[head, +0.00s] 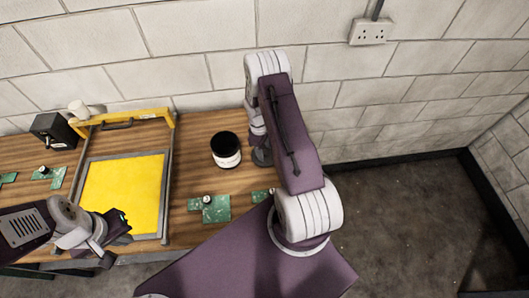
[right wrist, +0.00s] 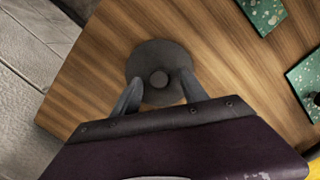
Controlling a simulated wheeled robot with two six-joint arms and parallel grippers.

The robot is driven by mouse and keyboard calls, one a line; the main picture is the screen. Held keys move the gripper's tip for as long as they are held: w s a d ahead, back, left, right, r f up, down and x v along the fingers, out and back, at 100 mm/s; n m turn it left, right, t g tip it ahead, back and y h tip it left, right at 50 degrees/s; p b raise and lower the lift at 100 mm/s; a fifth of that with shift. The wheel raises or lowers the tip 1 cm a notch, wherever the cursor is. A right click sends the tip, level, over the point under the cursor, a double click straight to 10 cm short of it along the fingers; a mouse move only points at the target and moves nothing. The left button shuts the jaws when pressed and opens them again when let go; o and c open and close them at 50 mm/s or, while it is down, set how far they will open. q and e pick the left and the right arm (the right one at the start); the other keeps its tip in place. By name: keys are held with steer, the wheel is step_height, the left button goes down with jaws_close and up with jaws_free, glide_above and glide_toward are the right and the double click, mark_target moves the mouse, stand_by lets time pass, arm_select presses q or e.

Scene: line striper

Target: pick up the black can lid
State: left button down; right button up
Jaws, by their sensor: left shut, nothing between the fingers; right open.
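The black can lid (right wrist: 160,62), a dark grey disc with a round knob in its middle, lies on the wooden table in the right wrist view. In the head view its edge (head: 262,158) shows below my right gripper, which hides most of it. My right gripper (right wrist: 160,90) is open, with its two fingers on either side of the lid's near part; I cannot tell whether they touch it. A white can with a black top (head: 226,150) stands left of the lid. My left gripper (head: 120,226) is shut and empty near the yellow panel.
The framed yellow panel (head: 122,192) lies left of the can. Green circuit boards (head: 215,208) lie along the front, and also show in the right wrist view (right wrist: 262,14). A black box (head: 54,130) stands at the back left. The block wall (head: 215,50) rises behind the table.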

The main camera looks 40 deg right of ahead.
steer(key=shift+d+f, duration=0.1)
steer(key=shift+f, duration=0.15)
jaws_close()
steer(key=shift+r, duration=0.1)
